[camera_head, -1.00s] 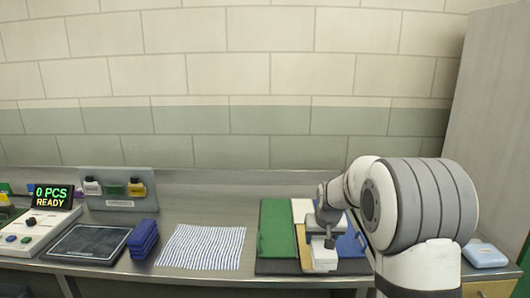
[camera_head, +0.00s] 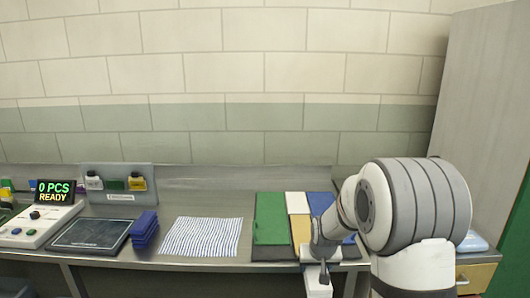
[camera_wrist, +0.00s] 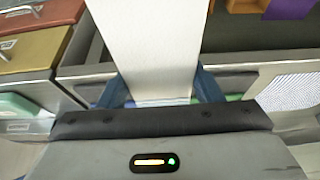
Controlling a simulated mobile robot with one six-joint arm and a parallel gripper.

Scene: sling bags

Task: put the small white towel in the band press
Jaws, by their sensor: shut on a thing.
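My gripper (camera_head: 321,272) is shut on a white folded cloth (camera_head: 318,287), which looks like the small white towel. It hangs at the counter's front edge, below the coloured folded stacks. In the wrist view the white cloth (camera_wrist: 155,45) stands as a long flat strip between my blue fingers (camera_wrist: 160,92). A console with a green "0 PCS READY" display (camera_head: 53,191) stands at the far left, with a dark flat plate (camera_head: 90,234) beside it. It may be the band press, but I cannot tell for sure.
A striped cloth (camera_head: 201,237) lies flat mid-counter, with a blue folded stack (camera_head: 144,228) left of it. Green (camera_head: 271,217), white (camera_head: 296,202) and blue pieces lie on a dark mat. A drawer cabinet (camera_head: 478,271) stands at right, with a pale blue item on top.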

